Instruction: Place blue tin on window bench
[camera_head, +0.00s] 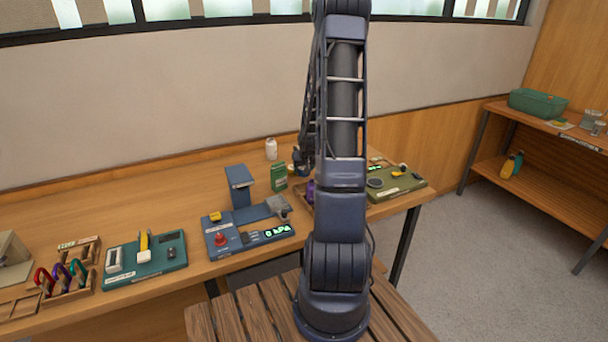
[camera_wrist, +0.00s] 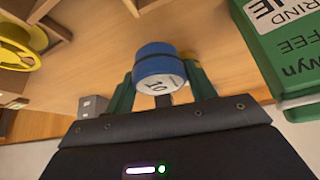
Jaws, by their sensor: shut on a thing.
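The blue tin (camera_wrist: 158,62) has a dark band and a pale label; it sits between the green fingers of my gripper (camera_wrist: 160,82) in the wrist view. My gripper is shut on it. In the head view my own arm hides the tin, and my gripper is mostly hidden behind the arm over the bench. The long wooden bench (camera_head: 190,192) runs along the wall under the window. I cannot tell whether the tin touches the bench.
A green coffee box (camera_wrist: 290,45) is close to the right of the tin in the wrist view. A white bottle (camera_head: 271,149), a blue press device (camera_head: 240,187), a green tray (camera_head: 146,262) and an olive scale (camera_head: 395,186) stand on the bench. Bare wood lies at the back left.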

